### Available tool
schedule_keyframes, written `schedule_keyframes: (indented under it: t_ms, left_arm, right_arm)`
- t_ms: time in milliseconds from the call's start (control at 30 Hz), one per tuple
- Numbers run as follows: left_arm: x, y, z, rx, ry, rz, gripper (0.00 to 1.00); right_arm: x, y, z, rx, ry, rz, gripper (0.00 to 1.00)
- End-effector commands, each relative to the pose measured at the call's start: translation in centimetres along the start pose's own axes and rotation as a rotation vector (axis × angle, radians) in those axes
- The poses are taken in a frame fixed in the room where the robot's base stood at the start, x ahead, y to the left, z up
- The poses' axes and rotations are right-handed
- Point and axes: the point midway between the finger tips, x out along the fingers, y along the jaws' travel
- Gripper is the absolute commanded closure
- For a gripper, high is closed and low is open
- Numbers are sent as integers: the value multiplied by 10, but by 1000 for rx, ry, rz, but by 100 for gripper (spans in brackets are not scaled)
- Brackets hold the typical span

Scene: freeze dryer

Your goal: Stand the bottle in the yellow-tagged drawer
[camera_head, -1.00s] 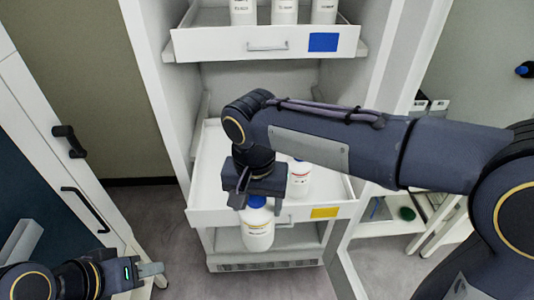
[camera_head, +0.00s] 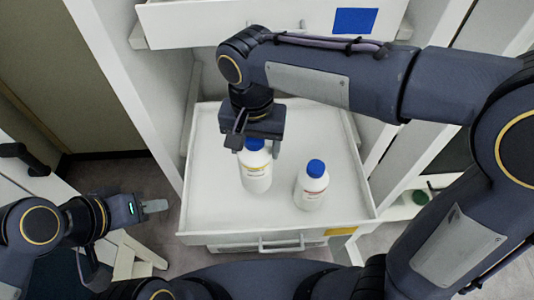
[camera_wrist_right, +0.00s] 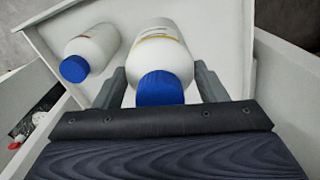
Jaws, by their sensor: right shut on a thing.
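The bottle (camera_head: 256,172) is white with a blue cap and a yellow-banded label. My right gripper (camera_head: 254,140) is shut on it near the cap. The bottle hangs upright over or in the yellow-tagged drawer (camera_head: 205,215); I cannot tell whether its base touches the floor. In the right wrist view the bottle (camera_wrist_right: 165,50) sits between both fingers. The yellow tag (camera_head: 341,231) is at the drawer's front right. My left gripper (camera_head: 155,206) is outside the drawer at the left; its finger gap is not clear.
A second white bottle with a blue cap (camera_head: 311,186) stands in the drawer to the right of the held one. A drawer with a blue tag (camera_head: 355,21) is open above. The drawer's left and front floor are clear.

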Motion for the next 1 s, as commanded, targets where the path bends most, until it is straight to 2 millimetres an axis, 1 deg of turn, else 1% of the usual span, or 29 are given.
schedule_keyframes:
  t_ms: [100, 200, 367, 600, 700, 1000]
  left_arm:
    - [-1, 0, 0, 0, 0, 0, 64]
    - [-2, 1, -1, 0, 0, 0, 64]
    - [-2, 1, -1, 0, 0, 0, 64]
    - [-4, 2, -2, 0, 0, 0, 64]
    - [-4, 2, -2, 0, 0, 0, 64]
    - [-2, 1, -1, 0, 0, 0, 64]
  right_arm:
    - [23, 1, 0, 0, -3, 5, 92]
    - [39, 1, 0, 0, -2, 4, 92]
    - [54, 0, 0, 1, -1, 1, 92]
    - [85, 1, 0, 0, -1, 3, 92]
    - [90, 0, 0, 0, 0, 1, 92]
    - [92, 0, 0, 0, 0, 0, 92]
